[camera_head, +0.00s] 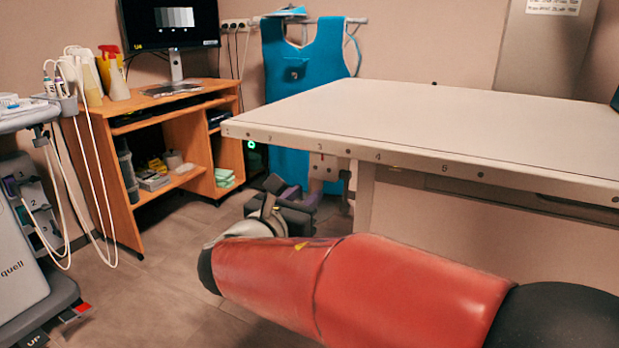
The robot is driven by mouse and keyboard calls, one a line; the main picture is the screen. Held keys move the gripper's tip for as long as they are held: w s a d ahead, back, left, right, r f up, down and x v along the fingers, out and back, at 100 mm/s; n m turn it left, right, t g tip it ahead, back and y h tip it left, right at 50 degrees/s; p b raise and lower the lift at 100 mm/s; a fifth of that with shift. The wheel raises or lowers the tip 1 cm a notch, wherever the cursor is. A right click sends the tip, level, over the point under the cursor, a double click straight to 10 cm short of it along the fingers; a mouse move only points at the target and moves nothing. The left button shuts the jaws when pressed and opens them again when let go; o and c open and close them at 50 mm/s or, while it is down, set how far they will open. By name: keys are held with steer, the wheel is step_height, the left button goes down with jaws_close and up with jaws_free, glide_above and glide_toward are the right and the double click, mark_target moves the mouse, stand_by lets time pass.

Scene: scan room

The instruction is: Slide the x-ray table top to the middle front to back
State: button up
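The x-ray table top (440,125) is a long pale slab that runs from the centre to the right edge of the view. Its near side carries a rail with the numbers 2, 3, 4 and 5. The slab reaches out to the left past its upright support (365,195). My gripper (312,190) is below the near edge, around the numbers 3 and 4, beside a light bracket with holes. My red arm partly hides it. I cannot tell whether its fingers are open, shut or touching the table.
A wooden desk (180,105) with a monitor (170,25) and bottles stands at the back left. A grey ultrasound cart (25,240) with hanging cables is at the left edge. A blue apron (300,60) hangs behind the table. Floor (165,280) is clear between cart and table.

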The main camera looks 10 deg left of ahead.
steer(key=shift+w+a, duration=0.15)
steer(key=shift+w, duration=0.1)
steer(key=x, duration=0.7)
steer(key=shift+w+r, duration=0.15)
steer(key=shift+w, duration=0.1)
jaws_close()
